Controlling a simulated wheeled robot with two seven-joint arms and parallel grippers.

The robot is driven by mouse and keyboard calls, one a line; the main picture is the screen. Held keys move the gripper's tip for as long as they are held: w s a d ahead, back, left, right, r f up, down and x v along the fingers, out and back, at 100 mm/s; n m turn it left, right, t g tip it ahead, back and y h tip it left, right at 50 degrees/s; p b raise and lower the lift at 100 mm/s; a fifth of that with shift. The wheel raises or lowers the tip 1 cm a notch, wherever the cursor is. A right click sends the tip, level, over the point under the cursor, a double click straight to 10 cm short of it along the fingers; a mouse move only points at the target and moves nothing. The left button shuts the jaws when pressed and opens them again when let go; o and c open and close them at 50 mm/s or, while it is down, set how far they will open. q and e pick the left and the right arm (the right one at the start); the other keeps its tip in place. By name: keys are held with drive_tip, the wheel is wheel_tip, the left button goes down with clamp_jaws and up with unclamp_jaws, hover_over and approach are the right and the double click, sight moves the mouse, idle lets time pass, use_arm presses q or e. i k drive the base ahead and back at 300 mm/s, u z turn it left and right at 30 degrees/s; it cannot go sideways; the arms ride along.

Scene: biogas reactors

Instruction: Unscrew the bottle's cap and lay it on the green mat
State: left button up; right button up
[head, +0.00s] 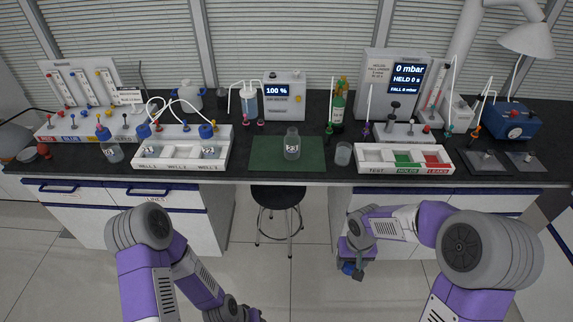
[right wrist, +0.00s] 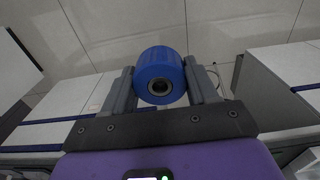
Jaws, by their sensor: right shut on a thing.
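My right gripper (head: 353,262) hangs below the front edge of the bench, right of the stool. It is shut on a blue cap (right wrist: 160,62), which sits between both fingers with its round opening facing the right wrist camera. The cap shows small in the head view (head: 348,269). A clear bottle (head: 292,146) stands upright and open-topped on the green mat (head: 262,156) at the middle of the bench. The rest of the mat is bare. My left arm comes in at the lower left; its gripper is out of the frame.
A black stool (head: 279,197) stands below.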

sight(292, 141)
drive_tip(key=u, duration=0.8)
drive_tip(key=i, duration=1.75)
drive_tip(key=z, duration=0.35)
